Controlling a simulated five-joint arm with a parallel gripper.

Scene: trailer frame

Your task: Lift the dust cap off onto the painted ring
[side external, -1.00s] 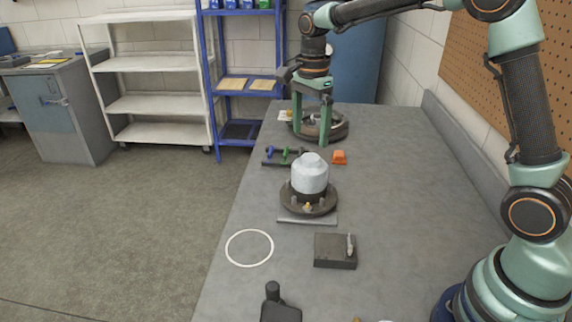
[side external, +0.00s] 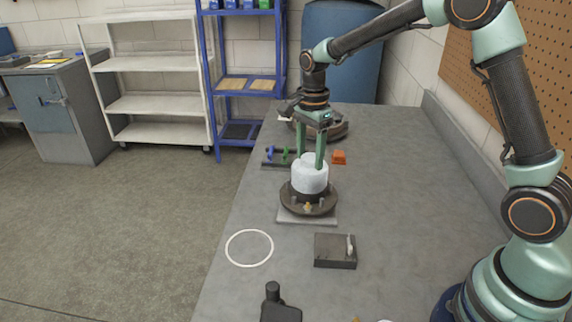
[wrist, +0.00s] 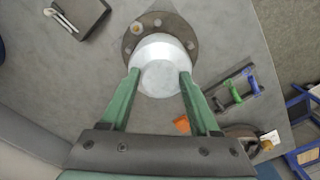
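The dust cap (side external: 309,180) is a pale white, rounded cap. It sits upright on a dark round flange (side external: 323,207) with studs, on a light plate. It also shows in the wrist view (wrist: 161,70). My gripper (side external: 311,162) points down over the cap with its green fingers apart, one on each side of the cap's upper part. In the wrist view, the fingertips (wrist: 159,76) straddle the cap; firm contact is not clear. The painted ring (side external: 249,248) is a white outline on the bench, left of and nearer than the flange, and empty.
A dark block with a light lever (side external: 335,251) lies right of the ring. A black tool (side external: 279,304) is at the near edge. Blue and green handled pieces (side external: 279,155), an orange block (side external: 339,157) and a dark round part (side external: 334,130) stand behind. The bench's right side is clear.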

